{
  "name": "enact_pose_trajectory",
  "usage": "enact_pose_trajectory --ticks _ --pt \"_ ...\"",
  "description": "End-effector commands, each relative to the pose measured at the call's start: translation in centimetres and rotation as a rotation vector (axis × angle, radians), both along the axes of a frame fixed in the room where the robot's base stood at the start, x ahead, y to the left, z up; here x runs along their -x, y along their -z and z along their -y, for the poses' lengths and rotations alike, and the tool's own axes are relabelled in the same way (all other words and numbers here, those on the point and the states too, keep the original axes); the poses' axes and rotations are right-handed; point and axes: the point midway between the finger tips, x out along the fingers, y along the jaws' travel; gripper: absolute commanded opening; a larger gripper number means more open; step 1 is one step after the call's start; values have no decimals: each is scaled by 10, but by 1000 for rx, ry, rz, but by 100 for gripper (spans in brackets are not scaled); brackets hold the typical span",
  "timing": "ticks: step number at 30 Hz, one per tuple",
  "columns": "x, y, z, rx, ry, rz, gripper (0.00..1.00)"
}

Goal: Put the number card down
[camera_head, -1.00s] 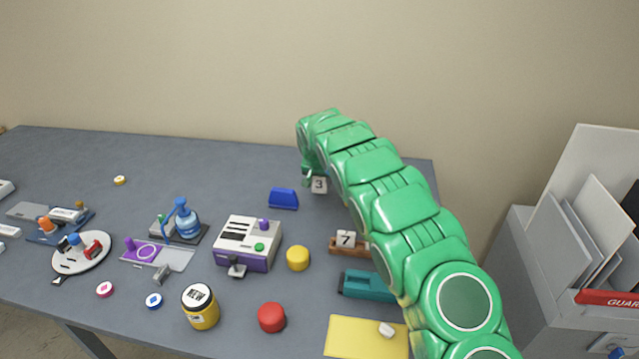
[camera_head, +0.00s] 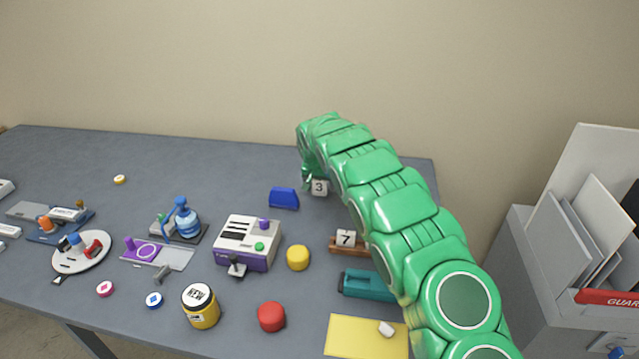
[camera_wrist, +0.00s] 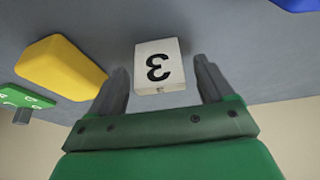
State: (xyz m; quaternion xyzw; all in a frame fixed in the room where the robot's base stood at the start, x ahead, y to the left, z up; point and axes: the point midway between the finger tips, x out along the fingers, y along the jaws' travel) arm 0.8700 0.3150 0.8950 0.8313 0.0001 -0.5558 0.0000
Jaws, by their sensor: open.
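The number card, a small white block marked 3 (camera_head: 319,187), is at the back of the grey table, right of the blue wedge. In the wrist view the card (camera_wrist: 158,67) lies between my two grey fingers, with gaps on both sides. My gripper (camera_wrist: 161,88) is open around it and touches neither side. In the head view my green arm reaches over the right of the table and my gripper (camera_head: 308,179) is partly hidden beside the card. The card appears to rest on the table.
A second card marked 7 (camera_head: 346,239) stands in a brown wooden holder (camera_head: 337,249). A yellow block (camera_wrist: 60,67) lies near my gripper. The back left table is mostly clear.

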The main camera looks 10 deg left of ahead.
Motion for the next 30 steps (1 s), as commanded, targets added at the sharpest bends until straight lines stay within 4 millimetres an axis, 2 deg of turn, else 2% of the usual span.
enact_pose_trajectory --ticks 7,14,30 --pt "3 -10 0 0 0 2 81" --pt "11 -31 0 1 1 2 81" --pt "39 -97 0 1 0 2 81"
